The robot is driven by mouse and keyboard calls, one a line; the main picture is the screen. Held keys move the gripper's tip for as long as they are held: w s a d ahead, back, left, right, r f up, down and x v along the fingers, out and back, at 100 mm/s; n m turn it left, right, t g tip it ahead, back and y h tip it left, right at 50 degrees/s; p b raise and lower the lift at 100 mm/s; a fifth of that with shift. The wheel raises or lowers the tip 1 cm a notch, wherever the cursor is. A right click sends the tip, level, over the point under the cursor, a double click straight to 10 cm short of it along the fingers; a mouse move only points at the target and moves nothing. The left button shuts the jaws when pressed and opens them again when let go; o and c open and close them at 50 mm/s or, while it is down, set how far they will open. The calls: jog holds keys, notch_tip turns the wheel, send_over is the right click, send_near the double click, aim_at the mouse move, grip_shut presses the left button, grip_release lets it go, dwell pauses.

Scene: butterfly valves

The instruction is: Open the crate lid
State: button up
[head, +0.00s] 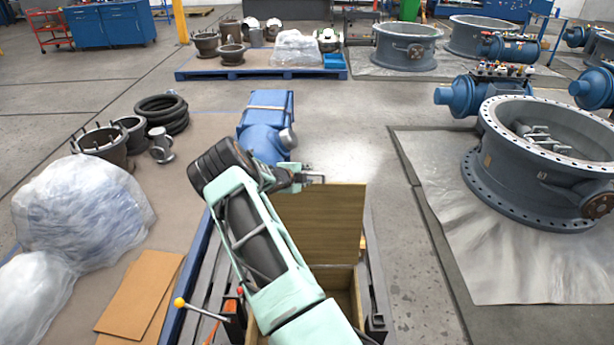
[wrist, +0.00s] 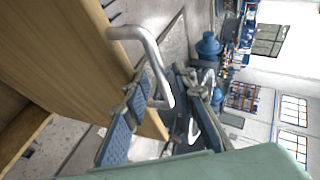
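The wooden crate (head: 343,283) is at the bottom centre of the head view, partly hidden behind my arm. Its lid (head: 335,215) stands raised at the crate's far side, with its wooden face visible. In the wrist view the lid (wrist: 60,50) fills the left side. A bent silver handle (wrist: 152,50) sticks out from the lid's edge. My gripper (head: 308,179) is at the lid's top edge. In the wrist view my gripper (wrist: 166,82) has its fingers apart, with the handle reaching between them. I see no firm clamp on it.
A blue motor-like unit (head: 265,125) stands just beyond the lid. Plastic-wrapped goods (head: 78,208) and cardboard sheets (head: 140,295) lie to the left. A large grey valve (head: 540,160) stands on a mat at the right. Bare floor (head: 405,235) lies between crate and mat.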

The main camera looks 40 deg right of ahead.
jog(key=v, duration=1.2)
dwell(0.5)
